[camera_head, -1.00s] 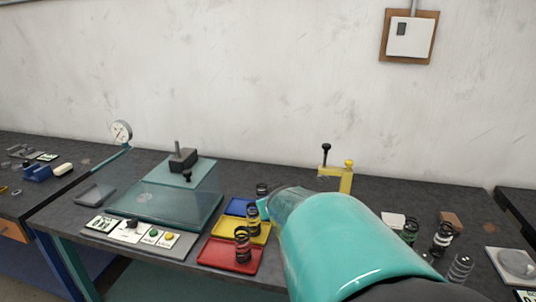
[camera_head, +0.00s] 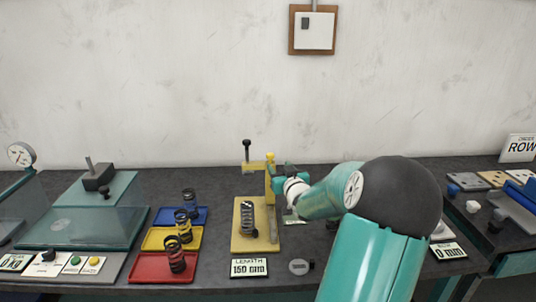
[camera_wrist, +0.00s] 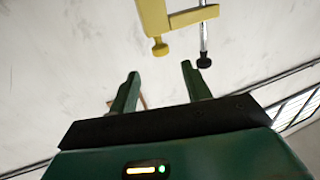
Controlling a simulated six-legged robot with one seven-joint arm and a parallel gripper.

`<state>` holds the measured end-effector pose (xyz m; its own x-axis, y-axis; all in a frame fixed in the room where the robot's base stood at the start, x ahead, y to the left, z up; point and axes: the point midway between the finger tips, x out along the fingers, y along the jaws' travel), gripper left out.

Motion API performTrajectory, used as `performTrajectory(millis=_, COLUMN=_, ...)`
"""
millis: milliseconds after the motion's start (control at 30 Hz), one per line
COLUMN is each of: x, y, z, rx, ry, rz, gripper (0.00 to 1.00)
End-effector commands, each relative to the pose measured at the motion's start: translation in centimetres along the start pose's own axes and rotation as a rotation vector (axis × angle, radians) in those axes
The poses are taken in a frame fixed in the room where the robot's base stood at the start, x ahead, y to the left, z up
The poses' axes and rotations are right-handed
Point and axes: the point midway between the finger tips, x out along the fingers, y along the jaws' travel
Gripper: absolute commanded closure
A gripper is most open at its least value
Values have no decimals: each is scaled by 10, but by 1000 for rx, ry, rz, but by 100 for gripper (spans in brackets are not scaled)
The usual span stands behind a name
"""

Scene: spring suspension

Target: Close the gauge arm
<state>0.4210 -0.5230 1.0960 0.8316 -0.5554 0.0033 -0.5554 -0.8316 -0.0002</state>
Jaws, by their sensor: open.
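The yellow length gauge stands on the bench, with a flat base (camera_head: 241,240) and an upright post (camera_head: 269,184). Its gauge arm (camera_head: 256,166) reaches left from the post top and carries a rod with a black knob (camera_head: 247,143). A dark coil spring (camera_head: 247,219) stands upright on the base. My gripper (camera_head: 277,176) is at the right of the post top, its fingers partly hidden. In the wrist view my gripper (camera_wrist: 160,68) is open and empty. The yellow knob (camera_wrist: 160,49) is just beyond the fingertips; contact is not clear.
Red (camera_head: 135,275), yellow (camera_head: 150,242) and blue trays (camera_head: 165,216) with springs stand left of the gauge. A clear-walled press (camera_head: 85,225) is farther left. A length display (camera_head: 249,268) sits in front of the gauge. The wall is behind.

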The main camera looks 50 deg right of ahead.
Motion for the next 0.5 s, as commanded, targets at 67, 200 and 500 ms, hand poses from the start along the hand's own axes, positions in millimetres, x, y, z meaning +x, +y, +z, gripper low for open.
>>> performTrajectory(millis=67, x=15, y=-1, z=1, rx=5, ry=0, rz=-2, gripper=52)
performTrajectory(millis=200, x=43, y=-2, z=1, rx=4, ry=0, rz=-2, gripper=52)
performTrajectory(millis=500, x=99, y=-2, z=2, rx=3, ry=-2, rz=-1, gripper=52)
